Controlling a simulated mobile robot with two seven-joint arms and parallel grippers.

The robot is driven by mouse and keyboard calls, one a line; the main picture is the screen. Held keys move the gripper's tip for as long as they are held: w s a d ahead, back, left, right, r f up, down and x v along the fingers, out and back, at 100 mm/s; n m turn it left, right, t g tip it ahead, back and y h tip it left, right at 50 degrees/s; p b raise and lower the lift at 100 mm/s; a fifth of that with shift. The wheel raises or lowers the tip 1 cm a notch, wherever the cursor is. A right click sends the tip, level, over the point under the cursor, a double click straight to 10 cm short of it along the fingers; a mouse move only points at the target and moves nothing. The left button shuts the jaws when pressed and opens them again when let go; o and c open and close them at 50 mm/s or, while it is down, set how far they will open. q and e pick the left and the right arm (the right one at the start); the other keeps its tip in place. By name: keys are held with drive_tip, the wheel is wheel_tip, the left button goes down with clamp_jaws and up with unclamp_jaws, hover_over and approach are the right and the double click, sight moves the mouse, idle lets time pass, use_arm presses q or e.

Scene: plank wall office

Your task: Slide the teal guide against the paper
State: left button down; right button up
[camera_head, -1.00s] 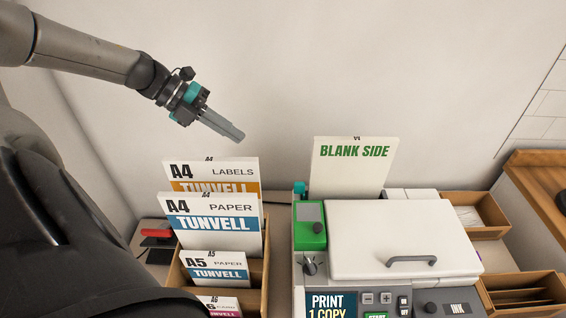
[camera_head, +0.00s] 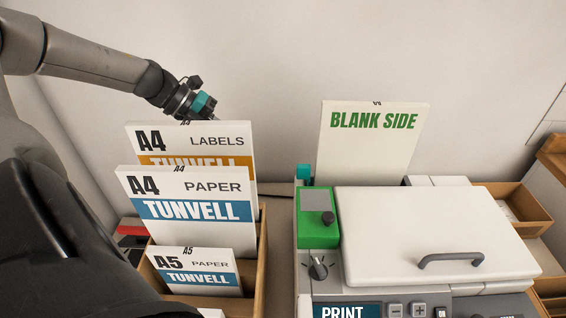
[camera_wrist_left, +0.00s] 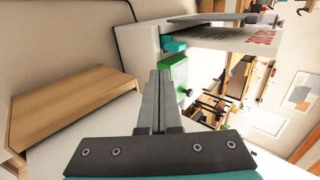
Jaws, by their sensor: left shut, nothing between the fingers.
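The teal guide (camera_head: 303,172) is a small block at the printer's back left, beside the left edge of the upright white paper (camera_head: 370,150) marked BLANK SIDE. A small gap seems to show between them in the head view. In the left wrist view the guide (camera_wrist_left: 175,45) sits ahead of my fingers, with the paper (camera_wrist_left: 225,36) to its right. My left gripper (camera_head: 212,116) is above and behind the A4 labels pack, which hides its fingertips in the head view. The left wrist view shows its fingers (camera_wrist_left: 160,85) shut and empty, apart from the guide. My right gripper is not in view.
The A4 labels pack (camera_head: 215,137), A4 paper pack (camera_head: 190,200) and A5 pack (camera_head: 195,270) stand left of the printer (camera_head: 430,230). A green panel (camera_head: 318,225) is just in front of the guide. The wall is close behind.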

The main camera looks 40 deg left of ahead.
use_arm(q)
drive_tip(key=w+d+f+b, duration=0.5)
drive_tip(key=w+d, duration=0.1)
drive_tip(key=d, duration=0.1)
drive_tip(key=shift+d+f+b, duration=0.15)
drive_tip(key=shift+b, duration=0.15)
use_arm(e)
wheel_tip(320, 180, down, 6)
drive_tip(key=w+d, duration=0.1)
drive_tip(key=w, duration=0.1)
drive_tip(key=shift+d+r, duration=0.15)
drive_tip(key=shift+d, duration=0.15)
use_arm(q)
drive_tip(key=shift+w, duration=0.1)
